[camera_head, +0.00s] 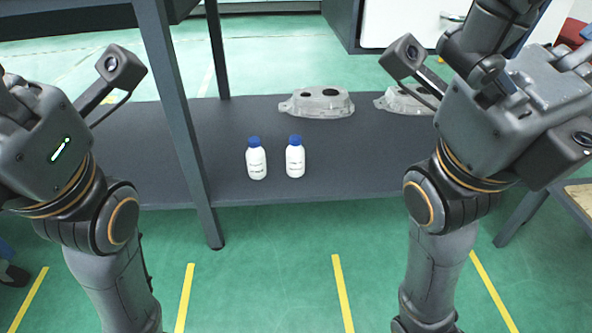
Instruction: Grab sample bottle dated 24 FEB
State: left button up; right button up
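Two white sample bottles with blue caps stand upright side by side on the dark grey shelf (360,160), with a small gap between them. The left bottle (256,163) and the right bottle (295,161) each carry small dark print, too small to read, so I cannot tell which is dated 24 FEB. My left wrist is at the left edge, and its gripper fingers lie outside the picture. My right gripper (490,45) is at the upper right, its fingertips cut off or unclear. Both arms are apart from the bottles.
A grey aluminium casting (317,103) lies behind the bottles. A second casting (404,101) is partly hidden by my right arm. A grey table leg (178,120) rises left of the bottles. The shelf around the bottles is clear. The green floor (270,270) has yellow stripes.

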aim_at(255, 154)
jog(key=i+j+z, duration=0.1)
jog(key=z, duration=0.25)
jog(key=i+j+z, duration=0.1)
jog(key=z, duration=0.25)
jog(key=i+j+z, duration=0.1)
jog(key=z, duration=0.25)
jog(key=j, duration=0.1)
